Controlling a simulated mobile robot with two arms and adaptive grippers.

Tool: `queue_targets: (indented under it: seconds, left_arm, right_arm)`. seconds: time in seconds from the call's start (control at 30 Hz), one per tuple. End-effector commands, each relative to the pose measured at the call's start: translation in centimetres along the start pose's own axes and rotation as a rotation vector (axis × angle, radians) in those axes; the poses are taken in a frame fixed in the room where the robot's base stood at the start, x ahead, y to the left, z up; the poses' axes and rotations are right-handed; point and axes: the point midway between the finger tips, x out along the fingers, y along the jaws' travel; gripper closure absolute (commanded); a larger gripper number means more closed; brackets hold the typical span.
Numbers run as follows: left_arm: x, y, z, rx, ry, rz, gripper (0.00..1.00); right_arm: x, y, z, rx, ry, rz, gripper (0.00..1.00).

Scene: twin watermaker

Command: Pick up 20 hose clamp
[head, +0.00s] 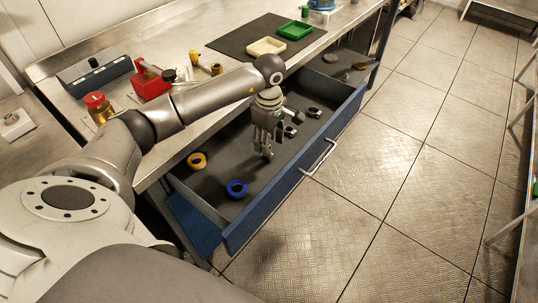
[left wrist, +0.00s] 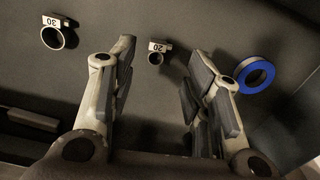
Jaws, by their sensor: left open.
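The hose clamp marked 20 (left wrist: 157,52) is a small metal ring with a white label, lying on the dark drawer floor. In the left wrist view it shows between and just beyond the fingers of my left gripper (left wrist: 163,62), untouched. The left gripper is open and empty; in the head view the left gripper (head: 263,152) points down inside the drawer. A larger clamp marked 30 (left wrist: 55,33) lies to the left in the wrist view. In the head view two clamps (head: 290,131) (head: 314,113) lie right of the gripper, labels unreadable. My right gripper is not seen.
The blue drawer (head: 290,172) is pulled open under the steel bench. Inside are a blue tape roll (head: 237,188) and a yellow roll (head: 197,160). On the bench are a red box (head: 152,82), a cream tray (head: 266,46) and a green tray (head: 295,30).

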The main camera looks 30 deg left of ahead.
Motion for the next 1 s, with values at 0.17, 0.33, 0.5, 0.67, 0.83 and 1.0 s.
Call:
queue_targets:
  seconds: [0.17,0.33,0.5,0.67,0.83,1.0]
  left_arm:
    - [1.7,0.1,-0.1,-0.001,-0.003,-0.004,0.55]
    - [4.3,0.2,-0.2,0.001,-0.003,-0.003,0.55]
    - [5.4,0.3,-0.2,0.0,-0.001,0.0,0.55]
    - [5.4,0.3,-0.2,0.0,-0.001,0.001,0.55]
    - [5.4,0.3,-0.2,0.0,-0.001,0.001,0.73]
    - [5.4,0.3,-0.2,0.0,-0.001,0.001,0.95]
  right_arm:
    - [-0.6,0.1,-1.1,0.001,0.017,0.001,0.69]
    - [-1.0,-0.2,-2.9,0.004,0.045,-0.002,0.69]
    - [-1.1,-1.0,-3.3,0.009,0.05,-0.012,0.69]
    - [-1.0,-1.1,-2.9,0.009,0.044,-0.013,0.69]
    - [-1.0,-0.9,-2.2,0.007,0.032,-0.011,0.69]
    - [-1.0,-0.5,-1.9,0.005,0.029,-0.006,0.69]
